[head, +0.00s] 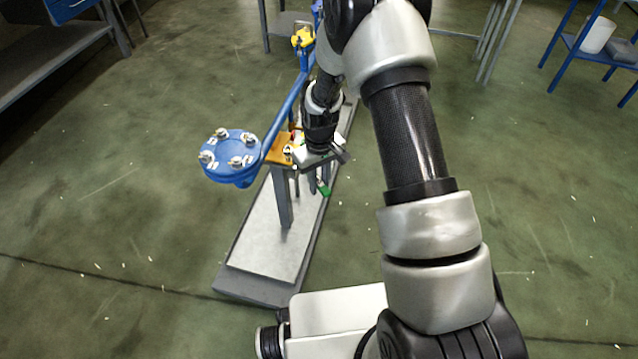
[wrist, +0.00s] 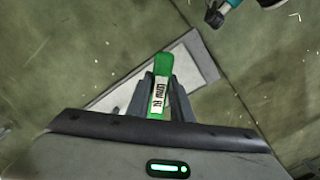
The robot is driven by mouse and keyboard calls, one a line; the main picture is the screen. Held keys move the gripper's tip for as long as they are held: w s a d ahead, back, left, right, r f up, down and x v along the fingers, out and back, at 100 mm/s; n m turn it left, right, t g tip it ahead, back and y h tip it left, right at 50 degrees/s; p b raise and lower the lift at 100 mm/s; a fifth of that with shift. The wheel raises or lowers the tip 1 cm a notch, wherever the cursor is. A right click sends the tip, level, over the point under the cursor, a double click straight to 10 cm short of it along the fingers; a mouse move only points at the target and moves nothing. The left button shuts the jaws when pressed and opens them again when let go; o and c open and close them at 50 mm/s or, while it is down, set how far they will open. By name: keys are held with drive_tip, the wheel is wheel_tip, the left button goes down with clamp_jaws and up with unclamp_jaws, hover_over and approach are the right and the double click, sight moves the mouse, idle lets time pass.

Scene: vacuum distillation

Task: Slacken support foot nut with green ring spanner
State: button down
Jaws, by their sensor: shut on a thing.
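My gripper (head: 322,172) is shut on the green ring spanner (head: 323,188), above the plinth and just right of the orange bracket. In the wrist view the spanner's green handle (wrist: 162,64), with a white size label, stands between the two fingers (wrist: 161,90). Its ring end cannot be made out. The orange bracket (head: 281,149) sits on a grey post under the blue pipe. A small bright fastener (head: 288,152) shows on its right part; I cannot tell whether it is the support foot nut. My wrist partly hides this area.
A blue flange (head: 232,152) with several bolts is left of the bracket. The blue pipe (head: 288,108) runs back to a yellow fitting (head: 302,38). The grey plinth (head: 268,235) lies beneath. A bench (head: 50,50) stands far left. Floor left of the plinth is clear.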

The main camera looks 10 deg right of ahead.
drive_tip(key=shift+r+p, duration=1.5)
drive_tip(key=shift+r, duration=1.2)
